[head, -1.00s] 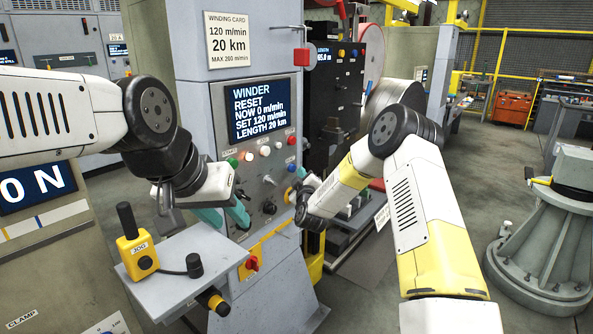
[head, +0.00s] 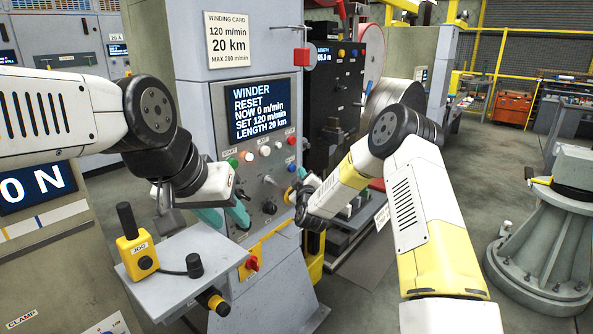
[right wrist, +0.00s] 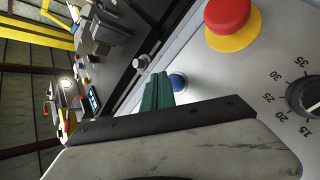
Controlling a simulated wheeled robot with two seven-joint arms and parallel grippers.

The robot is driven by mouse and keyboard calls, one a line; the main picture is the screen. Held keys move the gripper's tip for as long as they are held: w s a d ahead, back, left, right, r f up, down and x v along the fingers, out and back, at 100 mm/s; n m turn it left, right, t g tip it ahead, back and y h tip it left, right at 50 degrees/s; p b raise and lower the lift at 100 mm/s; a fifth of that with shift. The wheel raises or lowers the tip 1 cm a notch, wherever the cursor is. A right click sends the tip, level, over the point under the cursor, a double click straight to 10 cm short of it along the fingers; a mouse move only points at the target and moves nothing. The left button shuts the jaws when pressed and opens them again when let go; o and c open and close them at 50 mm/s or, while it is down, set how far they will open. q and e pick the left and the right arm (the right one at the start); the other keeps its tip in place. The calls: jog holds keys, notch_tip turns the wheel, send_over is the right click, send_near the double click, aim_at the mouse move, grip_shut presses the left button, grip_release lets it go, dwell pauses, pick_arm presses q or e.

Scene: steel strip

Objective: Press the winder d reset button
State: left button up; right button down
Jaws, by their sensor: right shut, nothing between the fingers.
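The winder panel (head: 283,215) has a screen (head: 262,110) reading "WINDER RESET, NOW 0 m/min, SET 120 m/min, LENGTH 20 km". A blue button (head: 291,167) sits at its right side; its label is not legible. My right gripper (right wrist: 157,90) is shut and empty, its green fingertips close beside the blue button (right wrist: 178,82) in the right wrist view; I cannot tell if they touch. In the head view its fingers are mostly hidden by the wrist. My left gripper (head: 224,213) has its teal fingers apart, in front of the panel's lower left.
A red mushroom button (right wrist: 230,14) on a yellow base and a dial (right wrist: 308,96) are near the right gripper. A shelf (head: 185,290) with a yellow jog box (head: 137,252) juts out below the left gripper. A grey pedestal (head: 550,245) stands at right.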

jog(key=shift+w+a, duration=0.15)
dwell(0.5)
jog(key=shift+w+a, duration=0.1)
jog(key=shift+a, duration=0.1)
jog(key=shift+w+a, duration=0.4)
jog(key=shift+a, duration=0.15)
dwell(1.1)
jog(key=shift+s+d, duration=0.65)
jog(key=shift+d, duration=0.2)
jog(key=shift+s+d, duration=0.75)
jog(key=shift+d, duration=0.3)
jog(key=shift+s+d, duration=0.7)
jog(key=shift+d, duration=0.3)
jog(key=shift+r, duration=0.1)
